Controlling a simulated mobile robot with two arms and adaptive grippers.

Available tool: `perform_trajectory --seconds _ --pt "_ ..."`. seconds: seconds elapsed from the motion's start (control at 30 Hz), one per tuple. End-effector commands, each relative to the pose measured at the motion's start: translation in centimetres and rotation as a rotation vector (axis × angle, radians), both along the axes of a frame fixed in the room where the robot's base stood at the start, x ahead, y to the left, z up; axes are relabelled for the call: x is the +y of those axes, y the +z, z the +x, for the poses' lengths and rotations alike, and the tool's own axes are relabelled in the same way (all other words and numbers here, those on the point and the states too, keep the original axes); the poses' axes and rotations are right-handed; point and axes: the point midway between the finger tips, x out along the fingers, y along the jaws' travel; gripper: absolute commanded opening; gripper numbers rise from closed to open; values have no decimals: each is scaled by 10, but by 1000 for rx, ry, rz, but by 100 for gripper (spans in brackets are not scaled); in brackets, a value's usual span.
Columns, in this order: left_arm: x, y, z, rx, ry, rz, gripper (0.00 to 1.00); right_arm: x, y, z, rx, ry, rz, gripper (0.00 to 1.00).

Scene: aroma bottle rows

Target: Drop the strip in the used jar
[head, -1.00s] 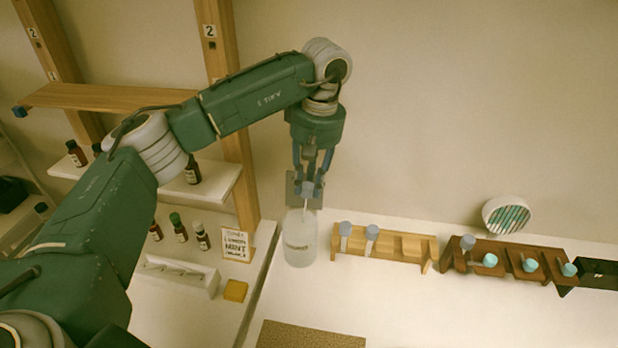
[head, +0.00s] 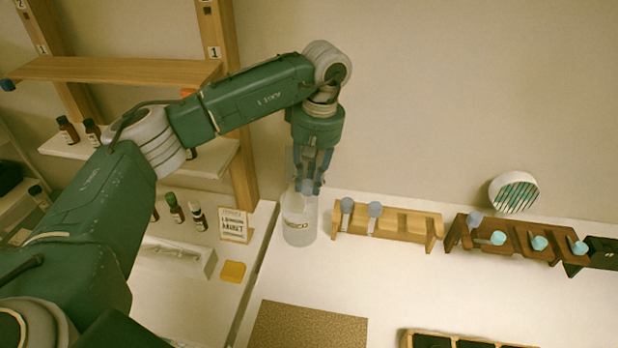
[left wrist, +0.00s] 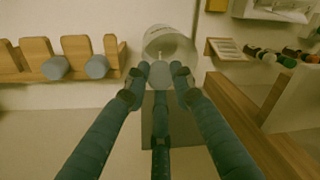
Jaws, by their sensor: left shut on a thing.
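The used jar (head: 299,232) is a frosted, clear cylinder with a small label, standing left of the light wooden rack. In the left wrist view the jar (left wrist: 181,42) shows its open mouth. My left gripper (head: 309,184) is right over the jar's mouth, pointing down. It is shut on the strip, whose round grey-blue top (left wrist: 161,76) sits between the fingertips. The strip's thin pale end points into the jar's mouth in the wrist view. How deep it reaches is hard to tell. My right gripper is not in view.
A light wooden rack (head: 412,219) with two grey-topped pieces is close right of the jar. A dark brown rack (head: 512,254) with several capped pieces is farther right. A card sign (head: 236,225), yellow block (head: 233,271) and bottles are left. A brown mat (head: 308,328) lies in front.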

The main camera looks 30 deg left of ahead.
Motion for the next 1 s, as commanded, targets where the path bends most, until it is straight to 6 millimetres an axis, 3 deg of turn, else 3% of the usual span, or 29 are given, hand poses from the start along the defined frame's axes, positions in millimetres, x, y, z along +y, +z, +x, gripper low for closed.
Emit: perform_trajectory --seconds 0.07,0.1,0.2,0.57,1.0 --pt "0 0 0 0 0 0 4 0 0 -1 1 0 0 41" --pt "0 0 0 0 0 0 32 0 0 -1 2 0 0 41" --pt "0 0 0 0 0 0 46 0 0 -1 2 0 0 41" --pt "0 7 1 -1 0 1 46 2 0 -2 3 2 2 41" --pt "-10 91 3 -3 0 0 46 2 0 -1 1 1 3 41"
